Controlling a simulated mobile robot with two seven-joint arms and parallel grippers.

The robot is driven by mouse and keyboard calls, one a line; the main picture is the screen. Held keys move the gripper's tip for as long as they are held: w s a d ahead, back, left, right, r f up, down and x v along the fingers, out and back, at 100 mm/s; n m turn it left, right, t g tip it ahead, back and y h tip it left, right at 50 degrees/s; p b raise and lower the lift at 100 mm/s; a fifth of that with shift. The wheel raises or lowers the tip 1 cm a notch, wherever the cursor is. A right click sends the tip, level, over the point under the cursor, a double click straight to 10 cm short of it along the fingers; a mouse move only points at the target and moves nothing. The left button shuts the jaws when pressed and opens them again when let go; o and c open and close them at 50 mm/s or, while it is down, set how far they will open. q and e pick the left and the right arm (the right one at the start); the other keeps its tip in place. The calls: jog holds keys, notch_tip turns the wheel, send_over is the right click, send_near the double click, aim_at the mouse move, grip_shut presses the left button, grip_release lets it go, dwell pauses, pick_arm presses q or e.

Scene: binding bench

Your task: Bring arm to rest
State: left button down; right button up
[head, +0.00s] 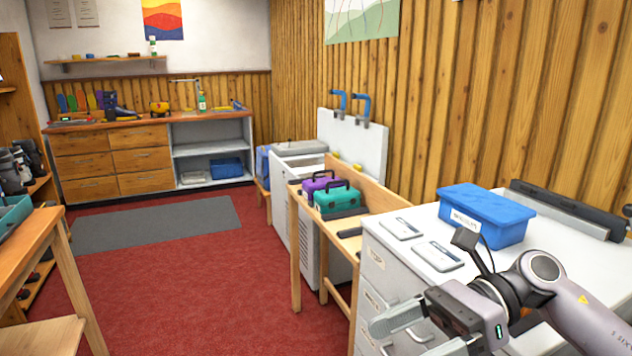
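My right arm comes in from the lower right. Its gripper (400,338) is in front of the white drawer cabinet (378,262), at its near left side. Its two pale fingers are apart, with nothing visible between them; the nearer finger is cut off by the bottom edge of the picture. My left arm and gripper are not in view.
On the cabinet top are a blue bin (487,216) and two flat pale devices, a far one (400,228) and a near one (438,256). A wooden table (345,262) beyond holds purple (318,186) and teal (336,198) cases. The red floor (190,290) is open.

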jog(key=w+d+f+m+t+h+p, duration=0.15)
jog(key=f+m+t, duration=0.25)
jog(key=m+t, duration=1)
jog(key=w+f+m+t+p, duration=0.1)
jog(key=w+f+m+t, duration=0.45)
jog(key=m, duration=1.45)
jog(key=s+d+f+m+g+h, duration=0.2)
jog(key=s+d+f+m+h, duration=0.2)
jog(key=s+f+m, duration=0.4)
jog(key=s+d+f+m+g+h+p, duration=0.1)
jog(key=s+d+f+m+g+h, duration=0.2)
jog(key=s+f+m+h, duration=0.4)
jog(key=s+d+f+m, duration=0.1)
jog(key=s+f+m, duration=0.1)
jog(key=f, duration=0.4)
jog(key=shift+s+f+m, duration=0.2)
jog(key=shift+s+m, duration=0.1)
jog(key=shift+s, duration=0.25)
jog(key=shift+d, duration=0.1)
